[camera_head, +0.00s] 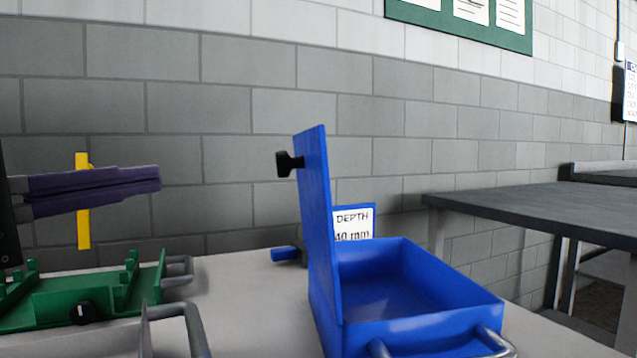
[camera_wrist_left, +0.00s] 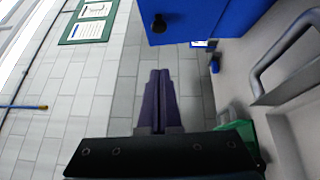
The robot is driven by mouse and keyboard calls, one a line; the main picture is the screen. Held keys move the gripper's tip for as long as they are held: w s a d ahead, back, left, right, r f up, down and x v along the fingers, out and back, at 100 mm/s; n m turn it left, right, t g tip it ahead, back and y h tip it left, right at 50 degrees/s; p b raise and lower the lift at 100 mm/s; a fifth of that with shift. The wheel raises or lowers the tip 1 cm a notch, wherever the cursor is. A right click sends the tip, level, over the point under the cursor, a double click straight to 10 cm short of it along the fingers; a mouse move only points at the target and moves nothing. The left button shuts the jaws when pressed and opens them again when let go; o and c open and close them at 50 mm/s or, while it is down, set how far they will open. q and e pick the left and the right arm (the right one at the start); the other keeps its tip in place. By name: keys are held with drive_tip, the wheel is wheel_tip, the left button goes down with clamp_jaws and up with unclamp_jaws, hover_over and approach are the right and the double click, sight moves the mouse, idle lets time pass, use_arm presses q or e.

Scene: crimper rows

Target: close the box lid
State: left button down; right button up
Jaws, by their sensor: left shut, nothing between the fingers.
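The blue box (camera_head: 430,319) stands on the table right of centre in the head view, and its inside looks empty. Its blue lid (camera_head: 320,235) stands upright on the box's left side, with a black knob (camera_head: 288,164) on its outer left face. In the left wrist view the lid (camera_wrist_left: 194,20) fills the top, and the knob (camera_wrist_left: 159,23) shows near its left edge. My left gripper (camera_head: 158,180) has purple fingers, shut and empty, left of the lid and apart from it, at about the knob's height. It also shows in the left wrist view (camera_wrist_left: 160,72). My right gripper is not in view.
A green fixture (camera_head: 95,304) with a black knob lies on the table at the left, near metal handles. A yellow upright bar (camera_head: 83,230) shows behind my left fingers. A "DEPTH 40 mm" sign (camera_head: 353,224) stands behind the box. A dark table (camera_head: 540,213) is at the right.

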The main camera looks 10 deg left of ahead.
use_arm(q)
drive_tip(key=w+d, duration=0.7)
drive_tip(key=w, duration=0.2)
drive_tip(key=shift+w+d+r+b, duration=0.15)
drive_tip(key=shift+w+r+b, duration=0.15)
drive_tip(key=shift+r+b, duration=0.05)
